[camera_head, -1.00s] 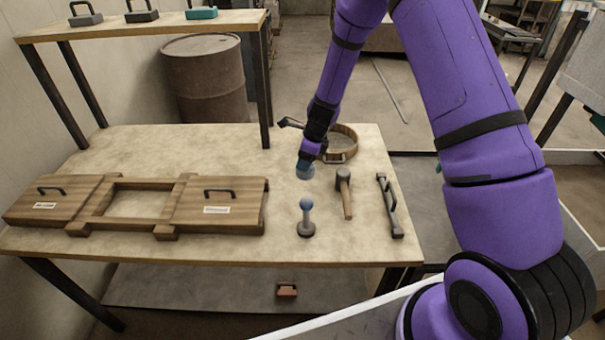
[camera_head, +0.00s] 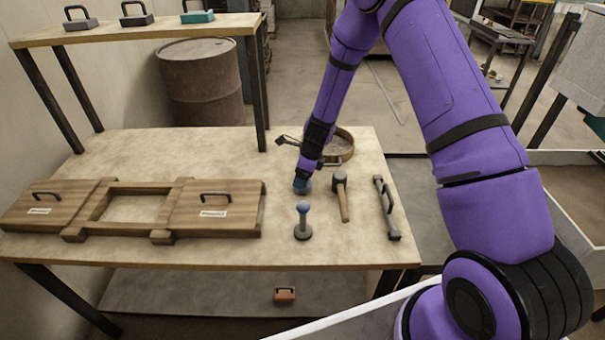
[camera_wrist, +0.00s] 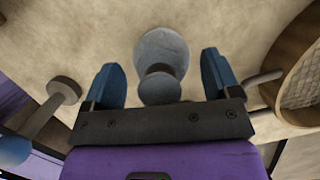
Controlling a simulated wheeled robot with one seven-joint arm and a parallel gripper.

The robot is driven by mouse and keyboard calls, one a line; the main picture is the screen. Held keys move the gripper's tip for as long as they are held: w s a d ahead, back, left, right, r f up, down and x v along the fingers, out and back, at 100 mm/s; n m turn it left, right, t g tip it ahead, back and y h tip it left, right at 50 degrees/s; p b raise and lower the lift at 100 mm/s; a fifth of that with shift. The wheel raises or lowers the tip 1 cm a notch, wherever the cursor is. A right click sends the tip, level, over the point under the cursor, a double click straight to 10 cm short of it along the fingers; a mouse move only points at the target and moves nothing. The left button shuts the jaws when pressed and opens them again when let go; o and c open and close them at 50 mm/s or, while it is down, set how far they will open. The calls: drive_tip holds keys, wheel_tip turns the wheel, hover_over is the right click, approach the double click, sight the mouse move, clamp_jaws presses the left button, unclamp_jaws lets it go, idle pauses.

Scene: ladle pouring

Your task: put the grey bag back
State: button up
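The grey bag (camera_head: 302,187) is a small blue-grey rounded shape at the right middle of the table, directly below my gripper. In the wrist view the bag (camera_wrist: 162,48) shows as a round grey body with a smaller round top nearer the camera. My gripper (camera_wrist: 161,82) is open, with one blue finger on each side of the smaller top and a visible gap on both sides. In the head view my gripper (camera_head: 303,176) is low over the table and partly hides the bag. The bag seems to stand on the tabletop, though its underside is hidden.
A round sieve (camera_head: 345,153) stands behind my gripper. A mallet (camera_head: 343,200) and a handled bar (camera_head: 387,210) lie to the right. A blue-topped tool (camera_head: 303,225) stands in front. A wooden frame assembly (camera_head: 212,222) fills the left. Bare tabletop lies between.

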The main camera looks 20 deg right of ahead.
drive_tip(key=s+d+r+n, duration=0.1)
drive_tip(key=s+r+n, duration=0.15)
drive_tip(key=r, duration=0.65)
drive_tip(key=s+d+r+n+t, duration=0.1)
drive_tip(key=s+r+n, duration=0.15)
drive_tip(key=r, duration=0.65)
drive_tip(key=s+d+r+n, duration=0.1)
drive_tip(key=s+r+n, duration=0.15)
drive_tip(key=r, duration=0.65)
drive_tip(key=s+d+r+n+t+h, duration=0.1)
drive_tip(key=s+d+r+n+t, duration=0.1)
drive_tip(key=s+r+n, duration=1.2)
drive_tip(key=s+d+r+n+h, duration=0.1)
drive_tip(key=s+d+r+n, duration=0.1)
drive_tip(key=s, duration=1.4)
drive_tip(key=shift+r+t+h, duration=0.3)
drive_tip(key=shift+r+h, duration=0.1)
drive_tip(key=shift+r, duration=0.2)
drive_tip(key=shift+n, duration=0.25)
